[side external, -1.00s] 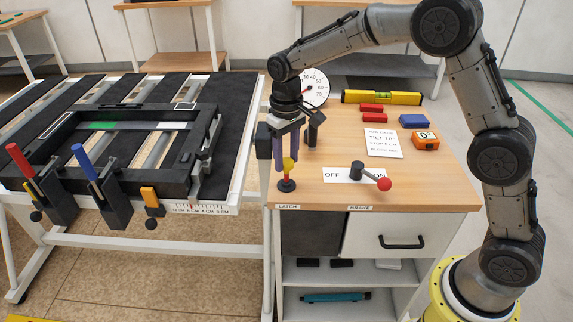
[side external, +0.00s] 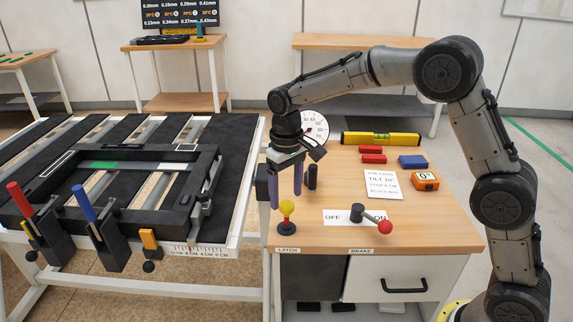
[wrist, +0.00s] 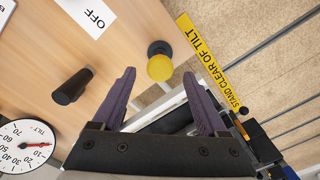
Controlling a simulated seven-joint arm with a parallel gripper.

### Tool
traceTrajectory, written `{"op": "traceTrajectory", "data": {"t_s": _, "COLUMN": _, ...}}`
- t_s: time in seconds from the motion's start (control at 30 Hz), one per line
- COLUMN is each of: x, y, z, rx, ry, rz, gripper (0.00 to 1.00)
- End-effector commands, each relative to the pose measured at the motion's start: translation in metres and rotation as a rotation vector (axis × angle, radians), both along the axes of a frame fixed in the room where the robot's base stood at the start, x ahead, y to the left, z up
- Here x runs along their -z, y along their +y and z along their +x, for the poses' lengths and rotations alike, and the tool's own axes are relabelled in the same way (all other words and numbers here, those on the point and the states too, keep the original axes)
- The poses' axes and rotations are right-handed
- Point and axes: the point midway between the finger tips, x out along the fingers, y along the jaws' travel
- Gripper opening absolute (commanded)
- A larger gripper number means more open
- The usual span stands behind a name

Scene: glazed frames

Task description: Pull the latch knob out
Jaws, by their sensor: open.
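The yellow latch knob (side external: 286,207) stands upright on a small black base at the desk's front left, above the LATCH label (side external: 287,250). The fingers hold nothing.
A brake lever with a red ball (side external: 386,227) lies to the knob's right by the OFF/ON plate (side external: 338,217). A black post (side external: 312,177) and a dial (side external: 315,127) stand behind. The tilting table (side external: 235,215) with its black frame is close on the left.

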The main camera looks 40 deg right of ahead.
Motion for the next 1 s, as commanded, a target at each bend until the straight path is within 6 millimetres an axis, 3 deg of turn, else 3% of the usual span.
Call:
{"op": "traceTrajectory", "data": {"t_s": 0.3, "x": -0.069, "y": 0.000, "z": 0.001, "rx": 0.000, "ry": -0.006, "rz": 0.001, "gripper": 0.76}}
{"op": "traceTrajectory", "data": {"t_s": 0.5, "x": -0.104, "y": 0.000, "z": 0.001, "rx": 0.000, "ry": -0.005, "rz": 0.001, "gripper": 0.76}}
{"op": "traceTrajectory", "data": {"t_s": 0.7, "x": -0.121, "y": 0.000, "z": 0.000, "rx": 0.000, "ry": -0.004, "rz": 0.000, "gripper": 0.76}}
{"op": "traceTrajectory", "data": {"t_s": 1.0, "x": -0.123, "y": 0.000, "z": 0.000, "rx": 0.000, "ry": -0.002, "rz": 0.000, "gripper": 0.76}}
